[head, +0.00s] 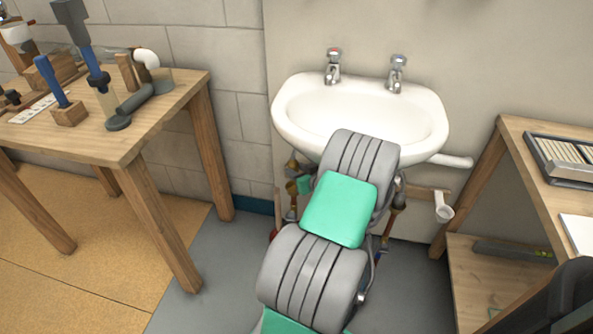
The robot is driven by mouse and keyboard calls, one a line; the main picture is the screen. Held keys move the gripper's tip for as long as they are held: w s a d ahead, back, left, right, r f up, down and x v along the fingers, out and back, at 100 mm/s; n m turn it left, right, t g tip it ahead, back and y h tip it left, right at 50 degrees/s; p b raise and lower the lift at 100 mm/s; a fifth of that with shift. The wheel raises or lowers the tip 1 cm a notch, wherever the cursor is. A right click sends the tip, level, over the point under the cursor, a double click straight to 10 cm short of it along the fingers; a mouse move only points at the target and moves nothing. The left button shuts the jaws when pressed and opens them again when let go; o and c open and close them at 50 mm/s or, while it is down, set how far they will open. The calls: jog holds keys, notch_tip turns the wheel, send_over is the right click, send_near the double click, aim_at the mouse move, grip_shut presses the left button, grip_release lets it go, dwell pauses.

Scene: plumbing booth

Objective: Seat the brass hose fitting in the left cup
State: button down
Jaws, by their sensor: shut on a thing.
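My arm reaches down in front of the sink and hides its own end. I cannot make out my gripper or its fingertips. I cannot pick out the brass hose fitting for sure: small brass-coloured parts show left of my arm under the basin, but they may be pipework. A white cup (444,207) sticks out from a wooden strip on the wall, right of my arm. The left cup is not visible; my arm covers the middle of the area under the basin.
The white basin (290,108) with two taps hangs on the wall, close behind my arm. Pipes and valves (397,198) show beneath it. A wooden bench (178,100) with tools stands at left, another bench (512,135) at right. Grey floor (215,270) is clear between.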

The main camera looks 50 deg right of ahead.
jog(key=shift+f+b, duration=2.3)
jog(key=shift+f, duration=1)
jog(key=c, duration=0.9)
grip_release()
jog(key=p+v, duration=0.2)
jog(key=v, duration=0.5)
jog(key=shift+s+a+r+p, duration=0.2)
jog(key=shift+s+p, duration=0.1)
